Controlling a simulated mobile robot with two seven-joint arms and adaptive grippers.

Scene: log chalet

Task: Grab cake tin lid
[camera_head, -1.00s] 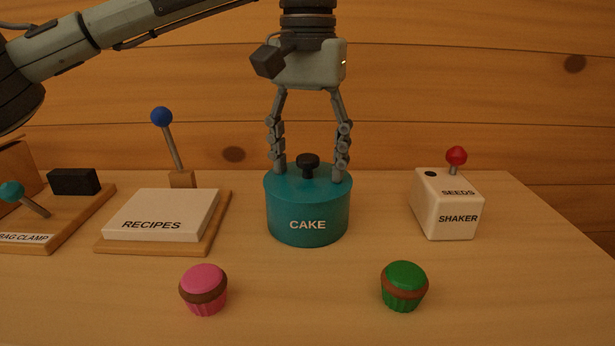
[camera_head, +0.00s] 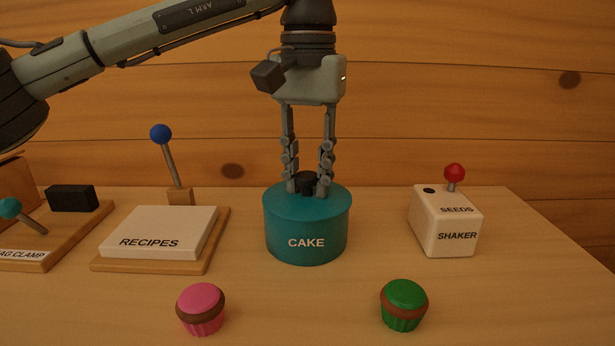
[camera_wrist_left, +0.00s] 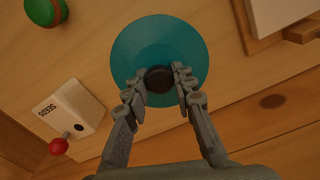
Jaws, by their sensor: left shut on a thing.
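The teal cake tin (camera_head: 306,242), marked CAKE, stands upright on the table. Its round teal lid (camera_head: 335,200) is on top, with a black knob (camera_head: 307,182) in the middle. My left gripper (camera_head: 308,188) points straight down over the lid and is shut on the knob, one finger on each side. In the left wrist view the fingers (camera_wrist_left: 160,82) press on the dark knob (camera_wrist_left: 158,79), with the lid (camera_wrist_left: 150,40) around it. The lid sits on the tin with no gap that I can see. My right gripper is not in view.
A white seeds shaker (camera_head: 446,222) with a red-topped lever stands to the right. A recipes block (camera_head: 158,232) and a bag clamp board (camera_head: 45,250) are at left. A pink cupcake (camera_head: 201,308) and a green cupcake (camera_head: 404,305) sit in front. A log wall is behind.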

